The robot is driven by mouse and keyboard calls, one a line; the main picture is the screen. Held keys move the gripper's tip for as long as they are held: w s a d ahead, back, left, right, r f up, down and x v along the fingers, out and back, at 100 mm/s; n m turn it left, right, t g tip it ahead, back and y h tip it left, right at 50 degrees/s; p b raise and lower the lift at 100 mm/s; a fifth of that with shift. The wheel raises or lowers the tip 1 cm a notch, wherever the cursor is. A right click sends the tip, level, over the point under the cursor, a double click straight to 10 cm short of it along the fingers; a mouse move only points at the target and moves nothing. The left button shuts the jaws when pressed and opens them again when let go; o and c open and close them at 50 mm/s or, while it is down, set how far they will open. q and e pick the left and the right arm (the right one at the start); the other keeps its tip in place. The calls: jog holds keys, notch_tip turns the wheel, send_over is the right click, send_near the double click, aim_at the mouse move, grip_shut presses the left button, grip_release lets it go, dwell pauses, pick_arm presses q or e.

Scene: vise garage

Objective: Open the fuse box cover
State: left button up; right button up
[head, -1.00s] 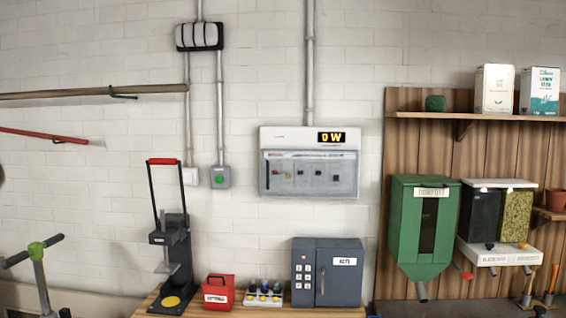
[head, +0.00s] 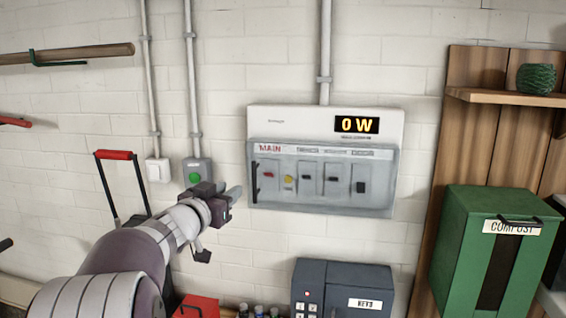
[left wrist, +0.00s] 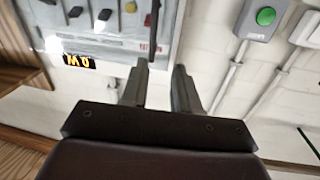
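The fuse box (head: 290,118) is a white wall box with a lit "0 W" readout. Its translucent grey cover (head: 325,204) is closed over a row of switches. A dark upright handle (head: 254,180) is at the cover's left edge. My left gripper (head: 230,198) is left of the cover, apart from the handle. In the left wrist view its two fingers (left wrist: 158,80) are open with nothing between them. The handle (left wrist: 154,30) shows there beyond the fingertips, and the fuse box's readout (left wrist: 79,61) appears upside down. My right gripper is not in view.
A grey box with a green button (head: 196,172) and conduits are on the wall, left of the fuse box. A dark key box (head: 343,275) stands below. A green compost bin (head: 470,250) is at the right.

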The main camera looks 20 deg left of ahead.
aim_at(253, 174)
pick_arm(q)
jog(key=shift+h, duration=0.5)
jog(key=w+p, duration=0.1)
jog(key=w, duration=0.2)
jog(key=w+p, duration=0.1)
jog(key=w, duration=0.3)
jog(key=w+p, duration=0.2)
jog(key=w, duration=0.2)
jog(key=shift+d+r, duration=0.15)
jog(key=shift+r, duration=0.15)
jog(key=shift+w, duration=0.3)
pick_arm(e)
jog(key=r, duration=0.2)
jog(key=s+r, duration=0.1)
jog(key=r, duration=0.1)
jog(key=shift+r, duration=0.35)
pick_arm(q)
jog(key=shift+w, duration=0.1)
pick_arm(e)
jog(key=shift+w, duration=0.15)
pick_arm(q)
jog(key=shift+w+f, duration=0.1)
jog(key=shift+c, duration=0.9)
grip_shut()
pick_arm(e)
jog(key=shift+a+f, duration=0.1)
